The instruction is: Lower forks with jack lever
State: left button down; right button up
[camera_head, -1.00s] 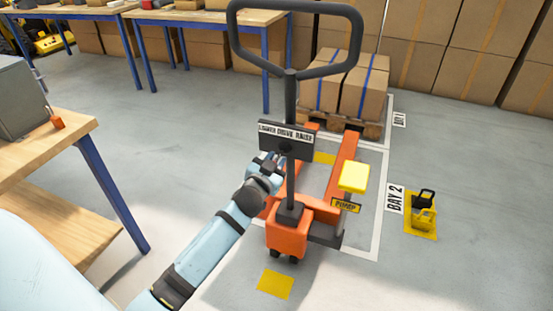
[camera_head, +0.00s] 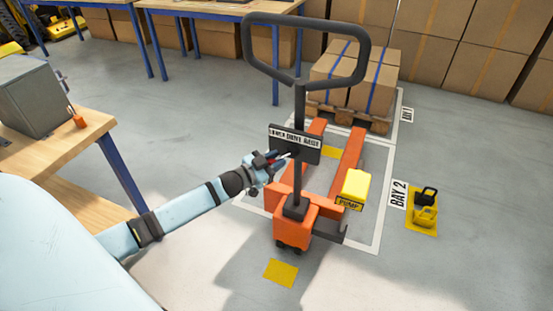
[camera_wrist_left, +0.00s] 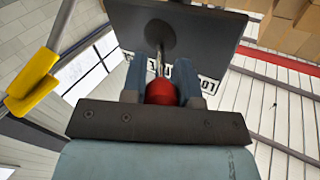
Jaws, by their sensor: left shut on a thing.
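The orange pallet jack (camera_head: 295,228) stands in the middle of the head view, its black handle loop (camera_head: 364,60) upright. A dark plate (camera_head: 308,151) lettered "LOWER DRIVE RAISE" is on its post. My left gripper (camera_head: 268,163) is at the plate's left side. In the left wrist view, its two fingers (camera_wrist_left: 161,84) are shut around the red knob (camera_wrist_left: 161,93) of the thin metal jack lever (camera_wrist_left: 158,62), which comes out of the plate. The knob is mostly hidden in the head view. The forks (camera_head: 347,152) reach back toward a pallet (camera_head: 349,117). My right gripper is out of view.
Two boxes with blue straps (camera_head: 373,88) are on the pallet. A yellow pump pedal (camera_head: 354,185) is on the jack's right. A wooden workbench (camera_head: 95,124) with a grey box is at left. A yellow item (camera_head: 424,217) stands on the floor at right, near the "BAY 2" sign (camera_head: 398,195).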

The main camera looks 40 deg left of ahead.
pick_arm(q)
jog(key=c, duration=0.9)
grip_release()
jog(key=shift+s+a, duration=0.1)
jog(key=shift+s, duration=0.35)
jog(key=p+v, duration=0.2)
jog(key=v, duration=1)
jog(key=shift+s+a+r, duration=0.1)
jog(key=shift+s+a, duration=0.1)
jog(key=shift+s, duration=0.2)
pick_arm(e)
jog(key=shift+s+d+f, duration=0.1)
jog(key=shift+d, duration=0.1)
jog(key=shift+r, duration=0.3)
